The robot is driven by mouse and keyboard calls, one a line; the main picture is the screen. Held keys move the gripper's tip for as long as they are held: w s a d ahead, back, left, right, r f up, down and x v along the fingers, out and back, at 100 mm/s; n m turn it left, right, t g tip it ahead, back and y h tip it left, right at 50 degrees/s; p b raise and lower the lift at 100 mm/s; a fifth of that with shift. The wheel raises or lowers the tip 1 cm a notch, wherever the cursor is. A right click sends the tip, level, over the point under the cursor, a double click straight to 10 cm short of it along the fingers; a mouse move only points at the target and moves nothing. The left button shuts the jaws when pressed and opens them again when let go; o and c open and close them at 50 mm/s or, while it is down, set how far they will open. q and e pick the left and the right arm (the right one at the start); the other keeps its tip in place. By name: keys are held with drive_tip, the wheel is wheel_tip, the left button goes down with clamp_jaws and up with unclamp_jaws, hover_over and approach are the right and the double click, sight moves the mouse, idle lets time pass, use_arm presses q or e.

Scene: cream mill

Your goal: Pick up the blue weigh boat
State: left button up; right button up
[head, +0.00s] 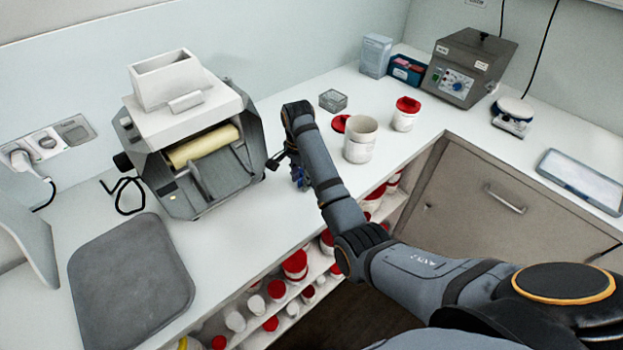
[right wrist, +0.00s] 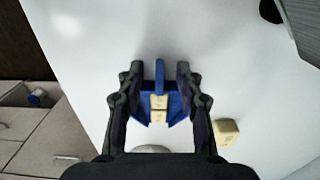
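The blue weigh boat (right wrist: 160,74) lies between the two fingers of my right gripper (right wrist: 160,70) in the right wrist view. It has a raised upright part in its middle, and small pale yellow blocks (right wrist: 159,102) show at it. The fingers stand wide apart on either side, with gaps to the upright part. In the head view my right gripper (head: 285,160) reaches down at the counter's front edge, beside the mill. A bit of the blue boat (head: 299,176) shows there, mostly hidden by my arm. My left gripper is out of view.
A grey mill (head: 205,150) with a yellow roller stands just left of the gripper. A loose pale block (right wrist: 227,131) lies beside the gripper. Shelves of jars are below.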

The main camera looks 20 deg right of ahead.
drive_tip(key=shift+f, duration=0.15)
clamp_jaws()
